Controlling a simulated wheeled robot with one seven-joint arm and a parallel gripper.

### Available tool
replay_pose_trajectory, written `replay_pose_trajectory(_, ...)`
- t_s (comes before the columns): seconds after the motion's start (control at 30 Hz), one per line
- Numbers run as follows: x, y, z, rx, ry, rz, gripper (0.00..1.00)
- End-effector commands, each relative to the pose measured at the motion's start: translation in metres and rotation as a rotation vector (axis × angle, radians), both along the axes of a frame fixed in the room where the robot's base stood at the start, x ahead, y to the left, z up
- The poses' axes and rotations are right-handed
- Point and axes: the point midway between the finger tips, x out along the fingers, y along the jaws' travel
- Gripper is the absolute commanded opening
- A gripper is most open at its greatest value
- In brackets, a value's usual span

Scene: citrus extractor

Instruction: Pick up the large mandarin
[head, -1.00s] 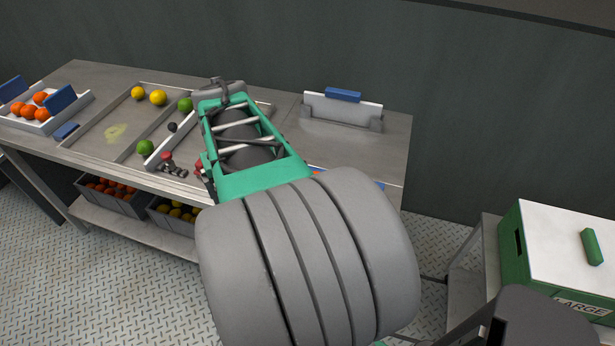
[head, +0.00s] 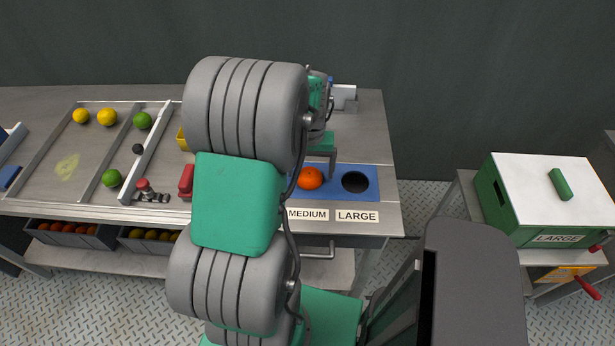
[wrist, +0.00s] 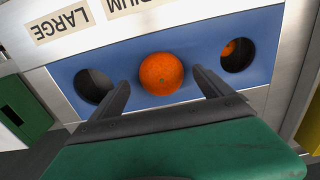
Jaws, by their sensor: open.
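The large orange mandarin (head: 311,178) sits on the blue panel (head: 333,182), at the middle hole behind the MEDIUM label. In the wrist view the mandarin (wrist: 161,73) appears between the two dark fingers of my gripper (wrist: 161,80). My gripper is open, and no grip on the fruit shows. I cannot tell how far the fingertips are above the panel. In the head view my arm hides most of the gripper and the panel's left part.
The hole (head: 355,182) behind the LARGE label looks empty. The other end hole (wrist: 237,54) holds a smaller orange fruit. Lemons (head: 107,117) and limes (head: 142,120) lie on the sorting table at left. A green and white LARGE box (head: 545,195) stands at right.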

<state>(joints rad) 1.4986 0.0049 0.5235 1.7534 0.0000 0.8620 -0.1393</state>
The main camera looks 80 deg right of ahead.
Motion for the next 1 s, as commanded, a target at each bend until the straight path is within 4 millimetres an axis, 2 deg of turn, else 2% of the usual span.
replay_pose_trajectory(0.1, 0.0005, -0.0001, -0.0132, 0.0, 0.0, 0.001, 0.91)
replay_pose_trajectory(0.33, 0.0017, -0.0005, -0.0155, -0.003, -0.001, 0.004, 0.9)
replay_pose_trajectory(1.0, 0.0017, -0.0004, -0.015, -0.002, 0.001, 0.004, 0.35)
